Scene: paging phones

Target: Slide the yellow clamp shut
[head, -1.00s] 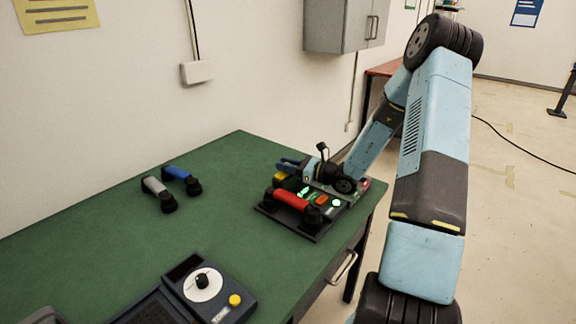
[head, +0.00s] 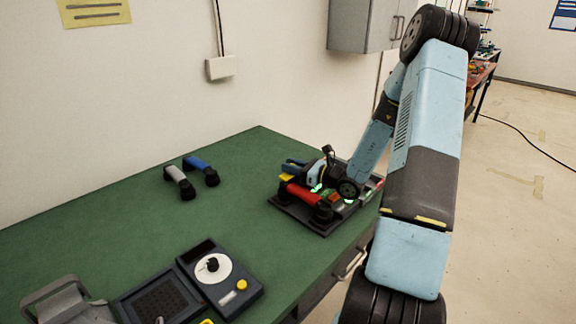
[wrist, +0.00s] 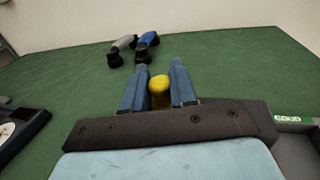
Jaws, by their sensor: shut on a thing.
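The yellow clamp (wrist: 159,88) shows in the wrist view as a rounded yellow piece between the two blue fingers of my gripper (wrist: 159,72). In the head view a bit of its yellow (head: 286,177) shows at the left end of the dark phone unit (head: 318,228), below my gripper (head: 291,165). My gripper is shut on the clamp. My wrist and fingers hide most of it in the head view, so I cannot tell how far along it is. A red handset (head: 300,193) lies across the front of the unit.
A grey handset (head: 179,181) and a blue handset (head: 202,166) lie farther left on the green table (head: 120,235). A dial unit (head: 219,269) with a yellow button stands at the front. A wall cabinet (head: 360,25) hangs behind. The table's middle is clear.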

